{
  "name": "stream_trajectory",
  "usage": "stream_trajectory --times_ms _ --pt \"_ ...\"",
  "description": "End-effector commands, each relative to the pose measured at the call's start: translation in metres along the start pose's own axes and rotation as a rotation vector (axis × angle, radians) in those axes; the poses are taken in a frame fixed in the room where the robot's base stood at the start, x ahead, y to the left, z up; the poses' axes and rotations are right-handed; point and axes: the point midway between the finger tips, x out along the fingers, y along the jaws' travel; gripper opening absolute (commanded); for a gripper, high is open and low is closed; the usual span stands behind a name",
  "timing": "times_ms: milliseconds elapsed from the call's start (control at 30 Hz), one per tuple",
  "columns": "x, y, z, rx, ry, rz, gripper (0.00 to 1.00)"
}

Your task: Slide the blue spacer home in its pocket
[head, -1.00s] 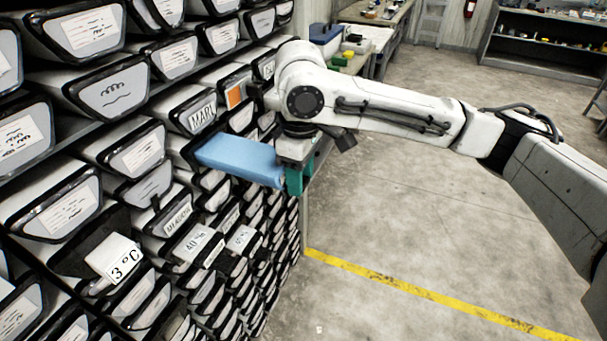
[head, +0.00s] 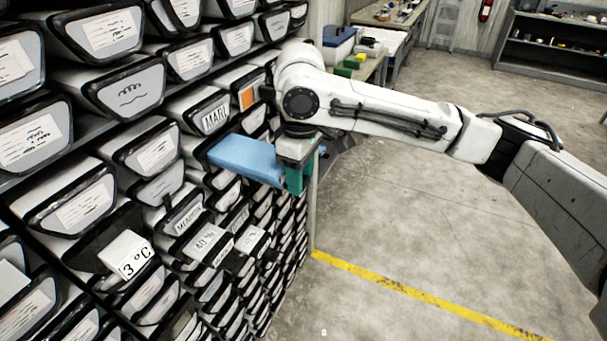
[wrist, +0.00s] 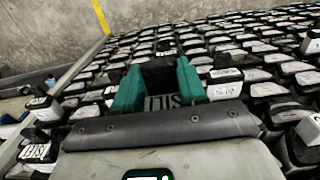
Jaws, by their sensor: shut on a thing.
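The blue spacer (head: 246,160) is a long light-blue block. In the head view its left end meets the face of the rack, below the liner labelled MARL (head: 214,119), and its right part sticks out. My gripper (head: 296,180), with teal fingers, is shut on the outer right end of the spacer. The inner end and the inside of the pocket are hidden. In the wrist view the teal fingers of my gripper (wrist: 160,90) stand apart with a dark gap between them. I cannot make out the blue spacer there.
Rows of labelled core liners fill the rack on the left. A white 3 °C tag (head: 126,255) and several other tags jut out below the spacer. An orange-marked liner (head: 247,98) is close to my arm. The floor right of the rack is clear, with a yellow line (head: 420,295).

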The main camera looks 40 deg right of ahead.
Motion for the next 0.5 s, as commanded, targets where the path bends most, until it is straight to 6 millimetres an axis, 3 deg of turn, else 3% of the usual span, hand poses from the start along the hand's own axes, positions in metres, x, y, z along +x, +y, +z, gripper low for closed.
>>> stream_trajectory --times_ms 500 --pt "0.0 0.0 -0.012 -0.001 0.0 -0.001 0.11"
